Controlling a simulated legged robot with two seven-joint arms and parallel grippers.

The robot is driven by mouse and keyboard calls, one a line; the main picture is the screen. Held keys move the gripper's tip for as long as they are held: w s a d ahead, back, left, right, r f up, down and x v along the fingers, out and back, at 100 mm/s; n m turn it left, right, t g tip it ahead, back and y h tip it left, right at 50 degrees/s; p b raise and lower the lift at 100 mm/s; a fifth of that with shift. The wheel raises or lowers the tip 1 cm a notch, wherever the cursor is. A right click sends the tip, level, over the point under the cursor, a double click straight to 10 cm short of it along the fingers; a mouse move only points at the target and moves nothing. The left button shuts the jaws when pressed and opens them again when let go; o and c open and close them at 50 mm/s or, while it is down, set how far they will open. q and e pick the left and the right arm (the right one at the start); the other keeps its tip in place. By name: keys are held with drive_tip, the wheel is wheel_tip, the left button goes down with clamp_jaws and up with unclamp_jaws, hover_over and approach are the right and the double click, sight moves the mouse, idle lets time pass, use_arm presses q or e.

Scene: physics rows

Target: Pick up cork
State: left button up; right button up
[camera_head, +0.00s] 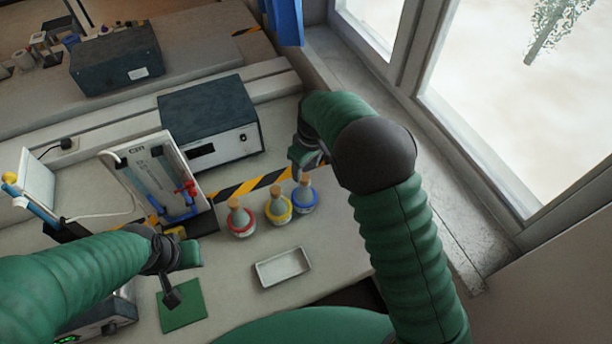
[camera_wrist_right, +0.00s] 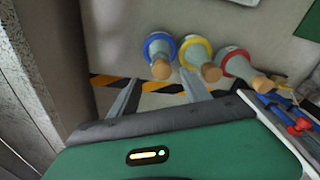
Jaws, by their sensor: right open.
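Three flasks with brown corks stand upright in a row: a red-ringed flask (camera_head: 241,223), a yellow-ringed flask (camera_head: 279,209) and a blue-ringed flask (camera_head: 304,198). The blue flask's cork (camera_wrist_right: 161,69) appears between my right gripper's spread fingers (camera_wrist_right: 160,78) in the wrist view, with no contact visible. The yellow flask's cork (camera_wrist_right: 211,72) is just right of the fingers and the red flask's cork (camera_wrist_right: 262,84) farther right. In the head view my right gripper (camera_head: 303,158) is behind the blue flask, partly hidden by its arm. My left gripper (camera_head: 174,290) hangs near a green mat; its opening is unclear.
An empty white tray (camera_head: 283,268) lies in front of the flasks. The green mat (camera_head: 182,312) lies at the front left. A stand with blue and red tubing (camera_head: 165,180) and a dark box (camera_head: 210,120) are left and behind. The window wall bounds the right.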

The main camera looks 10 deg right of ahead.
sight(304, 177)
drive_tip(key=f, duration=0.2)
drive_tip(key=shift+s+a+f+p, duration=0.2)
drive_tip(key=shift+f+p, duration=0.1)
drive_tip(key=shift+w+a+f, duration=0.2)
drive_tip(key=shift+a+f, duration=0.1)
drive_tip(key=shift+f, duration=0.2)
drive_tip(key=shift+d, duration=0.4)
drive_tip(key=c, duration=0.9)
drive_tip(key=shift+a, duration=0.1)
clamp_jaws()
